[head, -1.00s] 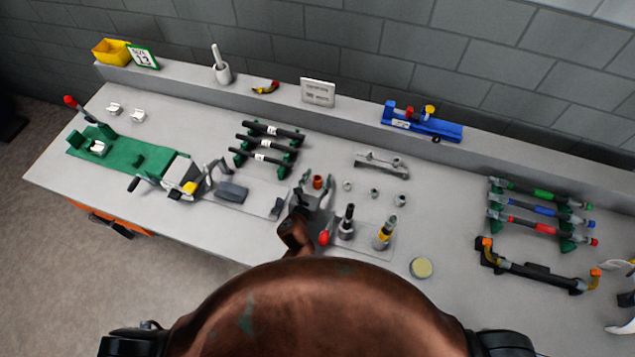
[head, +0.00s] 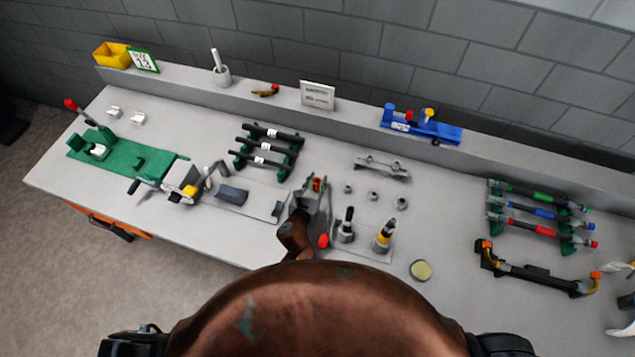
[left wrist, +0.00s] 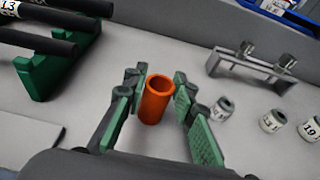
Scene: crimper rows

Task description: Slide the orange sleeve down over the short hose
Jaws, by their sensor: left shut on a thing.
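The orange sleeve (head: 317,184) is a short open tube, upright, near the middle of the bench. My left gripper (head: 312,190) is shut on it. In the left wrist view the sleeve (left wrist: 156,99) sits between the green-padded fingers (left wrist: 158,104), open end up. Its lower end seems to be at the bench top. Three black hoses with white labels lie on green racks (head: 268,145). Two upright pieces stand on a grey plate to the right: a black one (head: 347,224) and a grey one with a yellow band (head: 385,236). I cannot tell which piece is the short hose.
Several small grey collars (head: 373,196) and a grey metal bracket (head: 382,167) lie right of the gripper. A red ball (head: 323,241) is close to my left arm. A green crimper (head: 130,160) is at left; coloured hoses (head: 540,211) are at right.

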